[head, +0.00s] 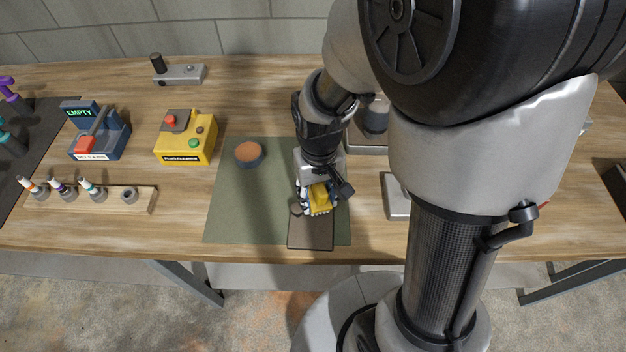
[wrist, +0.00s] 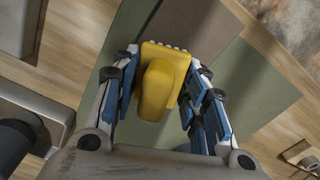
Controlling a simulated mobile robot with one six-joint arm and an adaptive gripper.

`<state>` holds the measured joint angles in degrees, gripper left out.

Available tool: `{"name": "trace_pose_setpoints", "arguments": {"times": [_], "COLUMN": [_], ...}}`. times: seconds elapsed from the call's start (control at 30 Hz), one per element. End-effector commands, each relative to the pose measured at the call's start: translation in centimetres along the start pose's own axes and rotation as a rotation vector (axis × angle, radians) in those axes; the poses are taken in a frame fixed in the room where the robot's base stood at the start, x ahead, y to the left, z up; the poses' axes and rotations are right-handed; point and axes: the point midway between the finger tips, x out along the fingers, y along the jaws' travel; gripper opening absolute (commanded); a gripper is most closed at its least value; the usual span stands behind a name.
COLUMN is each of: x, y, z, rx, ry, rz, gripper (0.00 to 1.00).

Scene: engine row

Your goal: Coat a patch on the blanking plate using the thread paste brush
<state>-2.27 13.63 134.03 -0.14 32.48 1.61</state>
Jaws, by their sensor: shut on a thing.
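My gripper (head: 318,196) is shut on a yellow brush (wrist: 163,80), which I take as the thread paste brush. It has a yellow grip and a row of pale tufts along its far edge. It also shows in the head view (head: 320,199). The blanking plate appears to be the flat brown plate (head: 311,232) on the green mat, close to the bench's front edge; it also shows in the wrist view (wrist: 200,25). The brush is over the plate's rear part, which my gripper partly hides. I cannot tell whether the tufts touch it. No coated patch is discernible.
A round blue tin with an orange-brown top (head: 249,153) sits on the green mat (head: 230,205). To the left are a yellow button box (head: 186,140), a blue device reading EMPTY (head: 95,130) and a wooden rack (head: 115,200). Grey metal parts (head: 396,197) lie right of the mat.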

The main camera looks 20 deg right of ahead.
Motion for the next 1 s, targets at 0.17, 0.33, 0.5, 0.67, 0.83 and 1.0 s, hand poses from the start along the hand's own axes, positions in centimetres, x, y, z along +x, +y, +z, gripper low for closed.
{"name": "trace_pose_setpoints", "arguments": {"times": [0.17, 0.33, 0.5, 0.67, 0.83, 1.0], "x": [-0.1, -0.2, -0.3, -0.5, -0.6, -0.6], "y": [0.3, 0.8, 1.2, 1.5, 1.4, 0.8], "z": [-0.7, -2.2, -3.3, -3.4, -2.9, -1.5], "rx": [0.001, 0.002, 0.001, 0.002, 0.000, -0.001], "ry": [0.001, 0.002, 0.003, 0.003, 0.003, 0.003], "rz": [0.000, 0.000, 0.000, 0.000, 0.000, 0.000], "gripper": [0.02, 0.02, 0.02, 0.02, 0.02, 0.02]}}
